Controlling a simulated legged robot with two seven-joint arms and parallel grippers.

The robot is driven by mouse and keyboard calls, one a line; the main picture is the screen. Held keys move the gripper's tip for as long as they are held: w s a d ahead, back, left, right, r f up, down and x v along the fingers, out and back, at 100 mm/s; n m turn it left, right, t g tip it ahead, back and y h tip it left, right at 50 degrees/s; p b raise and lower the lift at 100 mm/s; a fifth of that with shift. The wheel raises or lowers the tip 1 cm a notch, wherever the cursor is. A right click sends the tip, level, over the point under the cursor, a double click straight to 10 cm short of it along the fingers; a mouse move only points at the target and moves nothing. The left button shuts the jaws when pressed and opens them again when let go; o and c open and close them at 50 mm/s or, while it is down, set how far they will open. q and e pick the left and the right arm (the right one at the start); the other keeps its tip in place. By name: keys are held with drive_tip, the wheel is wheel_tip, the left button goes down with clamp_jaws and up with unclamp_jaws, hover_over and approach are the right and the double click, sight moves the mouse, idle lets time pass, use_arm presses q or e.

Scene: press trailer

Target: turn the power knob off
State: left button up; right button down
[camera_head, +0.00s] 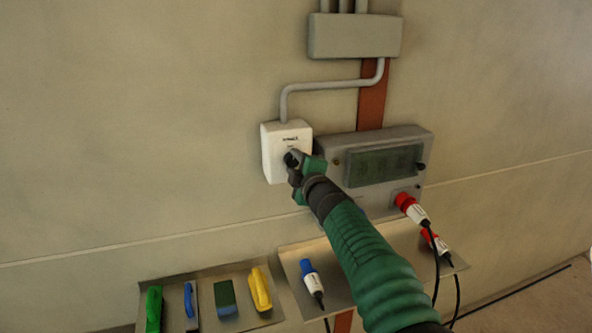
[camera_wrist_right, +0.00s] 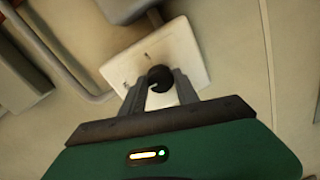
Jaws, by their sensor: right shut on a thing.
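The white switch box (camera_head: 271,155) is fixed to the wall at the end of a grey conduit. In the right wrist view the box (camera_wrist_right: 190,52) fills the middle, with the round black power knob (camera_wrist_right: 160,77) on its face. My right gripper (camera_head: 292,160) is at the front of the box. In the right wrist view my right gripper (camera_wrist_right: 160,88) has one finger on each side of the knob and is shut on it. The gripper hides most of the knob in the head view. A small mark shows on the box near the knob. My left gripper is not in view.
A grey panel with a display (camera_head: 380,165) is just right of the box. The wall left of the box is clear.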

drive_tip(key=shift+a+f+n, duration=0.2)
drive_tip(key=shift+f+n, duration=0.1)
drive_tip(key=shift+n, duration=0.3)
drive_tip(key=c, duration=1.2)
unclamp_jaws()
drive_tip(key=shift+s, duration=0.1)
drive_tip(key=shift+o, duration=1.2)
drive_tip(key=shift+r, duration=0.1)
drive_tip(key=shift+o, duration=0.2)
drive_tip(key=shift+s+r, duration=0.1)
drive_tip(key=shift+a, duration=0.1)
drive_tip(key=shift+b, duration=0.3)
